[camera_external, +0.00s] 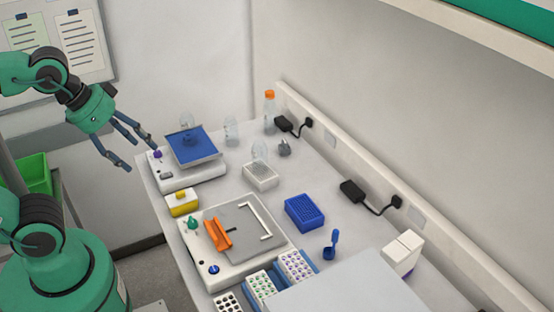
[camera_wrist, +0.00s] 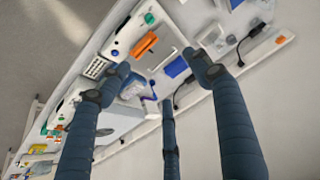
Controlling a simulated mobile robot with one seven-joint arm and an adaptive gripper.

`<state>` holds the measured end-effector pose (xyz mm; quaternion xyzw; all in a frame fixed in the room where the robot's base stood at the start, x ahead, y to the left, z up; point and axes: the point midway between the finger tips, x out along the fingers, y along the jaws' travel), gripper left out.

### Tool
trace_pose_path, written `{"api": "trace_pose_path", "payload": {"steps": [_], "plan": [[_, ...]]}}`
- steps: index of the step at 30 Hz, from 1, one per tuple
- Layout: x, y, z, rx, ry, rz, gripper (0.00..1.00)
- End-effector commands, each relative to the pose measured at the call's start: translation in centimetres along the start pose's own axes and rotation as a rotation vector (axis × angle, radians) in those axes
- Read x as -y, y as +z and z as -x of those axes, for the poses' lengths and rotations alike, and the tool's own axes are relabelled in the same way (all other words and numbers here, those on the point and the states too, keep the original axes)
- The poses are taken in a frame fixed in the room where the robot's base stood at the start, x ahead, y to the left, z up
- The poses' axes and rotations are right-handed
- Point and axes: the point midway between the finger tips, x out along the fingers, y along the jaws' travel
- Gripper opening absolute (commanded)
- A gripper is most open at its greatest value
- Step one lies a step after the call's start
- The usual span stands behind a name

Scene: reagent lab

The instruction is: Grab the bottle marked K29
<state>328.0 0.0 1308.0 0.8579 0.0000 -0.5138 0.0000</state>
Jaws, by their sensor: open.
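No marking K29 can be read in either view. A clear bottle with an orange cap (camera_external: 269,112) stands upright at the back of the bench, against the wall ledge. A clear glass vessel (camera_external: 232,131) stands to its left, and other clear glassware (camera_external: 260,153) sits at a white block. My gripper (camera_external: 139,157) is in the air left of the bench's far end, well apart from the bottle. Its blue fingers are spread and empty. They also show in the wrist view (camera_wrist: 160,78), with the bench beyond them.
A device with a blue plate (camera_external: 193,145) is nearest my gripper. A yellow box (camera_external: 182,203), a white device with an orange clamp (camera_external: 217,235), a blue rack (camera_external: 304,213) and tube racks (camera_external: 297,265) stand along the bench. Black plugs with cables (camera_external: 352,191) line the wall.

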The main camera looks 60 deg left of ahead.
Motion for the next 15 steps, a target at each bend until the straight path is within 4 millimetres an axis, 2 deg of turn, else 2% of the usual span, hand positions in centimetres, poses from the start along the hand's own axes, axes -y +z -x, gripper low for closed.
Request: {"api": "trace_pose_path", "payload": {"steps": [8, 15], "plan": [[0.1, -1.4, 0.4, 0.016, 0.000, 0.003, 0.64], [0.6, -5.3, 1.2, 0.063, 0.002, 0.012, 0.64]]}}
